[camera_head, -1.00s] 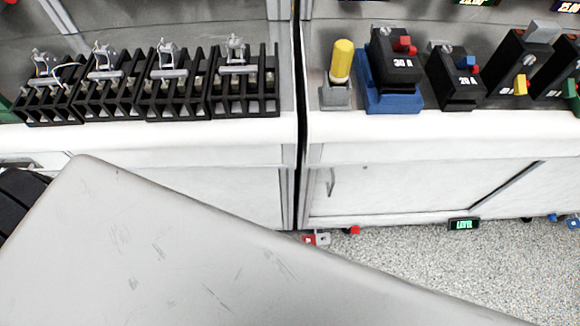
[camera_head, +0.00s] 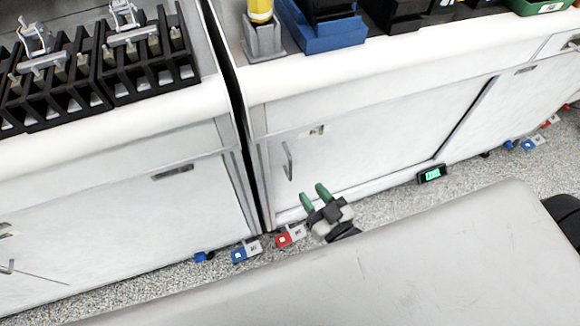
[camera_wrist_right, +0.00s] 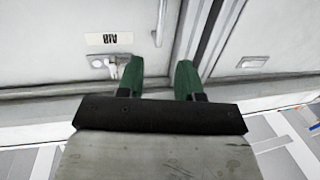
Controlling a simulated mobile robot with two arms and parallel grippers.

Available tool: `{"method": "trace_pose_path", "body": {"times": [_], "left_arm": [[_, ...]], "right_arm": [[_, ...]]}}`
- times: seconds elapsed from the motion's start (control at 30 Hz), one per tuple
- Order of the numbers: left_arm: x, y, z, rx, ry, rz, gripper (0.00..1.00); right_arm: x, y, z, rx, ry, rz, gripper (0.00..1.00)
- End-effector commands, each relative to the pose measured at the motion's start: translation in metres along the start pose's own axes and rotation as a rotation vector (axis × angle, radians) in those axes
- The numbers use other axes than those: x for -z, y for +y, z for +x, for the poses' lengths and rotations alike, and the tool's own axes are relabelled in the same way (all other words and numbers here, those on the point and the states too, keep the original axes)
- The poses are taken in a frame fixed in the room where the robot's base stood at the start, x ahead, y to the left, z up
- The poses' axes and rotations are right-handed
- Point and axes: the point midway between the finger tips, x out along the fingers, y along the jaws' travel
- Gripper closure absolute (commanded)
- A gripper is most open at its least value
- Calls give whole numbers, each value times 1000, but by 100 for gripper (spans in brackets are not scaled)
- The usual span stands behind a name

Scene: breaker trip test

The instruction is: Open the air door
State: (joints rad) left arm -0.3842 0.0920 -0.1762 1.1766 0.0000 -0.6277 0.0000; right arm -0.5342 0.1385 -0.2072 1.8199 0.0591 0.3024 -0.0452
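The air door (camera_head: 350,150) is the white cabinet door right of the dark gap, and it looks closed. It has a bar handle (camera_head: 288,160) near its left edge and a small label (camera_head: 313,131) above. In the right wrist view the label (camera_wrist_right: 108,38) reads AIR upside down, beside a metal latch (camera_wrist_right: 105,65) and the handle (camera_wrist_right: 158,22). My right gripper (camera_head: 314,197) is in front of the door's lower left part, fingers apart and empty. Its green fingertips (camera_wrist_right: 159,80) straddle no handle in the wrist view. My left gripper is not in view.
A counter edge (camera_head: 330,82) runs above the door, with a yellow-topped post (camera_head: 260,12) and a blue-based breaker (camera_head: 320,32). Black racks (camera_head: 150,70) stand on the left counter. Red (camera_head: 290,236) and blue (camera_head: 245,251) tagged blocks and a green display (camera_head: 432,174) are low by the floor.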

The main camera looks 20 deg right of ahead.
Motion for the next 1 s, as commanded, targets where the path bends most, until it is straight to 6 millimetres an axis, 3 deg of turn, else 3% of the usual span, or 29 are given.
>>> {"method": "trace_pose_path", "body": {"times": [0.5,0.7,1.0], "left_arm": [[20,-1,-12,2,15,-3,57],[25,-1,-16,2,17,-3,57],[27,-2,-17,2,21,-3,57]], "right_arm": [[0,0,88,-1,1,0,64],[0,0,102,0,0,1,64],[0,0,104,0,-1,0,66]]}}
